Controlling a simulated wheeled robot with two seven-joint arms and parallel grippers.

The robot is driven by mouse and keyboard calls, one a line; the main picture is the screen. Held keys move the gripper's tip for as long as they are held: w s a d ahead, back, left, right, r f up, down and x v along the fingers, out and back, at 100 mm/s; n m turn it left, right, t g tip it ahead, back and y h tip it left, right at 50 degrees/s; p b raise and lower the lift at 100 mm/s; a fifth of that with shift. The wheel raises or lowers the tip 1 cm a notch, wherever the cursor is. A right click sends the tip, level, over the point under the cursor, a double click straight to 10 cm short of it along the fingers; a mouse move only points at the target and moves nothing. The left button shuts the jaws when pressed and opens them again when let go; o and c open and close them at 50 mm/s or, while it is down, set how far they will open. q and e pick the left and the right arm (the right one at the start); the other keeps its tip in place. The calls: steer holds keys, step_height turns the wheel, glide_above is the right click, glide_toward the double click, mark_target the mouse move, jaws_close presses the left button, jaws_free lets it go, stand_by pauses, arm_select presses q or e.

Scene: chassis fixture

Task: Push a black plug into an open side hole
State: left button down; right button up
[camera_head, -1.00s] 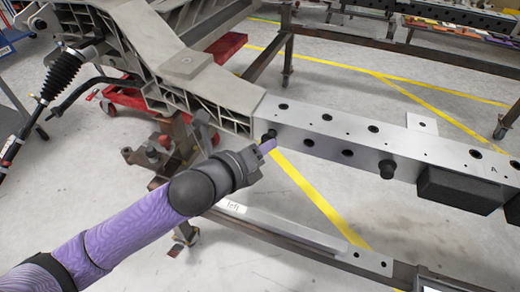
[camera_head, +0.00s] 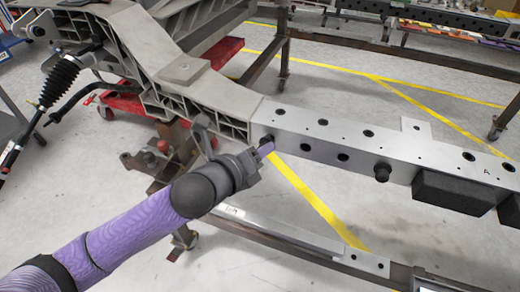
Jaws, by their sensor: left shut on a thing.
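My left gripper (camera_head: 264,150), with purple fingertips, is at the left end of the side face of the silver beam (camera_head: 420,153). It is shut on a small black plug (camera_head: 267,139), which shows only as a dark end right at the beam's side; how deep it sits in a hole I cannot tell. Another black plug (camera_head: 383,172) sticks out of the side face farther right. My right gripper is not in view.
A grey cast frame (camera_head: 215,93) joins the beam at its left end. Black blocks (camera_head: 445,192) hang on the beam's side at the right. A lower steel rail (camera_head: 290,238) runs below the beam. A rusty stand with a clamp (camera_head: 150,160) is left of my gripper.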

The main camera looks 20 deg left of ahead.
arm_select(q)
steer(key=shift+w, duration=0.55)
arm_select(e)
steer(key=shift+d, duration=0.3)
arm_select(q)
steer(key=shift+c, duration=1.8)
jaws_free()
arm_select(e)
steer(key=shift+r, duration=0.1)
arm_select(q)
steer(key=s+p, duration=0.4)
steer(key=s, duration=0.5)
steer(key=shift+a, duration=0.15)
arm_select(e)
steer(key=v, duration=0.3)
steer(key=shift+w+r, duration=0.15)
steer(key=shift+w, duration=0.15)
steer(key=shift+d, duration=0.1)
